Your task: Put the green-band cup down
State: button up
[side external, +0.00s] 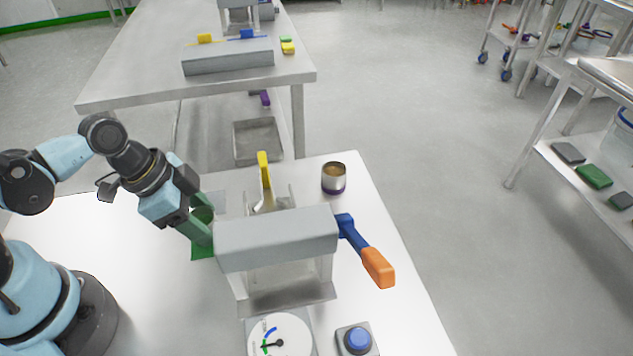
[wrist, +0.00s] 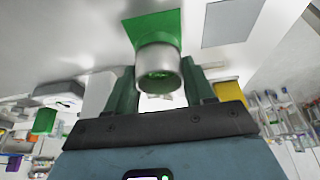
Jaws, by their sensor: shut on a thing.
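The green-band cup (wrist: 158,70) is a short metal cylinder with a green band and green contents. In the wrist view it sits between the two green fingers of my gripper (wrist: 162,92), which is shut on it. A green square (wrist: 152,24) lies on the white table right beyond the cup; I cannot tell whether the cup touches it. In the side view my gripper (side external: 203,222) points down at the table over the green square (side external: 201,250), left of the grey press, and its fingers hide most of the cup.
The grey press (side external: 275,236) stands close right of my gripper, with an orange-ended lever (side external: 378,268). A purple-band cup (side external: 334,178) stands behind it. A dial (side external: 279,342) and blue button (side external: 357,340) are in front. A grey square (wrist: 231,22) lies beside the green one.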

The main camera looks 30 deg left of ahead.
jog(key=shift+f, duration=0.75)
jog(key=shift+f, duration=0.1)
jog(key=shift+f, duration=0.1)
jog(key=o, duration=1.2)
jog(key=shift+v, duration=6.15)
jog(key=shift+w+a+r+n+t+y, duration=0.15)
jog(key=shift+w+a+n+t+y, duration=0.45)
jog(key=shift+w+n, duration=0.85)
jog(key=shift+w+a+r+n+t+y, duration=0.15)
jog(key=shift+w+a+n+t+y, duration=0.45)
jog(key=shift+w+n, duration=0.85)
jog(key=shift+w+a+r+n+t+y, duration=0.15)
jog(key=shift+w+a+n+t+y, duration=0.25)
jog(key=shift+w+a+n+t, duration=0.7)
